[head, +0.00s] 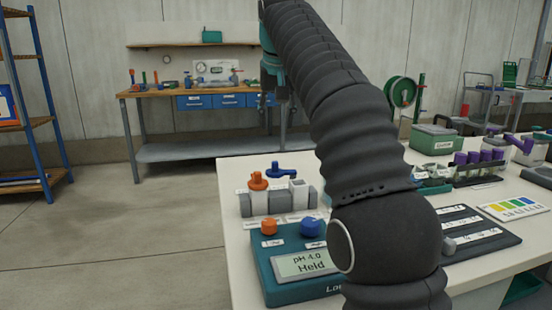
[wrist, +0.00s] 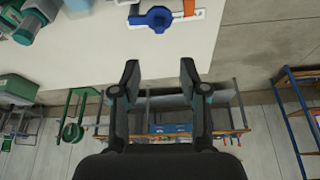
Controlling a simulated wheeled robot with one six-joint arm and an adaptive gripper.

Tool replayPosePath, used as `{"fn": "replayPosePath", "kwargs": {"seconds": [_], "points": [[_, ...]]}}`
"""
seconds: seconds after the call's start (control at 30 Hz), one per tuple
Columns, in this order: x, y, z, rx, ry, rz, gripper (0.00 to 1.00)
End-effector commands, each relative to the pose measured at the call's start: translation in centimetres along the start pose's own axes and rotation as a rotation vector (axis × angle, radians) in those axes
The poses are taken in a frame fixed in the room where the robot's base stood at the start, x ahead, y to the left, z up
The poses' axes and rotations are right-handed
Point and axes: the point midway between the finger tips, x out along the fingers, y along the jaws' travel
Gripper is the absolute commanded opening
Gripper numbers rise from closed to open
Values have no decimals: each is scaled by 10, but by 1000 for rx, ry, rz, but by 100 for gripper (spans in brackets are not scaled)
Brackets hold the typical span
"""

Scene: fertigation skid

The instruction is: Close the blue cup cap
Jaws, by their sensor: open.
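A blue cap with a side arm (head: 281,170) shows at the back of a grey block (head: 306,196) on the white table. In the wrist view a blue piece with a side arm (wrist: 158,18), probably the same cap, lies near the table edge, beside an orange part (wrist: 189,8). I cannot tell how far the cap is open, and no cup opening shows. My gripper (wrist: 159,75) is open and empty, its fingers apart from the blue piece and below it in the picture. In the head view my arm hides part of the table.
An orange cap (head: 258,181) stands on the same block. In front is a teal meter (head: 282,290) with an orange knob (head: 268,227) and a blue knob (head: 311,227). A rack of purple-capped vials (head: 478,168) stands at right. Floor left of the table is clear.

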Motion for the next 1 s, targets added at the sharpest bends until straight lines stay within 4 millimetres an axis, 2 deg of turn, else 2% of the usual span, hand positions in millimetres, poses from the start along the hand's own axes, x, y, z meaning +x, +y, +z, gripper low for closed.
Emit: {"fn": "replayPosePath", "kwargs": {"seconds": [0.27,0.6,0.8,1.0], "points": [[38,2,2,2,-3,1,44],[100,3,2,4,-1,1,44],[120,3,1,4,0,1,44],[125,3,1,4,0,1,44]]}}
